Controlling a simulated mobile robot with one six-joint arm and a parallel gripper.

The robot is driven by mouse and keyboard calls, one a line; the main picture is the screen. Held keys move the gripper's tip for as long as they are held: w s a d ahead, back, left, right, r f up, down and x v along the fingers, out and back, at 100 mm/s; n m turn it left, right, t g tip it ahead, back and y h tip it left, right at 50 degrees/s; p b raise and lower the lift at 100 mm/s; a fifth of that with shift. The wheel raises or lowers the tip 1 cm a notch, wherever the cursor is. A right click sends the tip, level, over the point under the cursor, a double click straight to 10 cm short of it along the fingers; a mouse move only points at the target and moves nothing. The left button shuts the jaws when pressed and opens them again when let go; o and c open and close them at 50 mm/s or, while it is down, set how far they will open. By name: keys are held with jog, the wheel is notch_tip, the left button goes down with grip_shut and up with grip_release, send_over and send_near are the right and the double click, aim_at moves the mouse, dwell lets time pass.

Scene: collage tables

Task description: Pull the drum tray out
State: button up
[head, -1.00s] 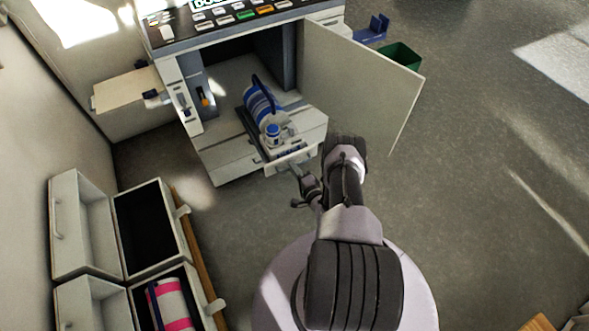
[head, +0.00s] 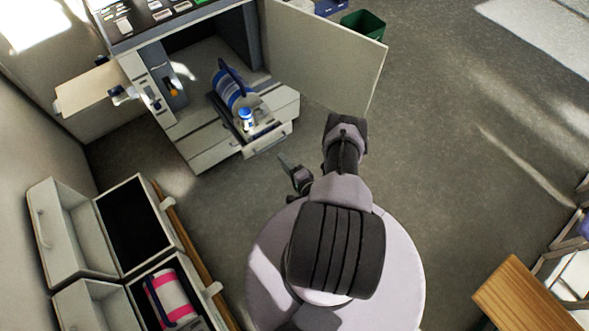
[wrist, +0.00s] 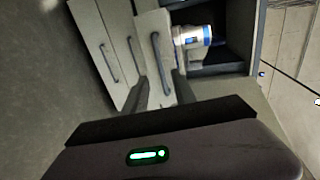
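The drum tray (head: 268,139) sticks out from the open front of the copier, slightly past the drawer fronts below. It carries a blue-and-white striped drum (head: 234,88) with a dark strap and a white part with a blue top (head: 245,119). My gripper (head: 287,161) is in front of the tray's front handle, apart from it. In the wrist view, my gripper (wrist: 160,78) has its two fingers spread, with the tray's front and dark handle (wrist: 157,55) ahead of them.
The copier's door (head: 322,52) stands open on the right. A side shelf (head: 90,88) juts out left. Open white boxes (head: 70,235) line the lower left, one with a pink-and-white roll (head: 173,298). A wooden table corner (head: 530,300) is at lower right. Floor between is clear.

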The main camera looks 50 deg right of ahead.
jog(key=p+v, duration=0.1)
jog(key=v, duration=0.7)
jog(key=shift+d, duration=0.1)
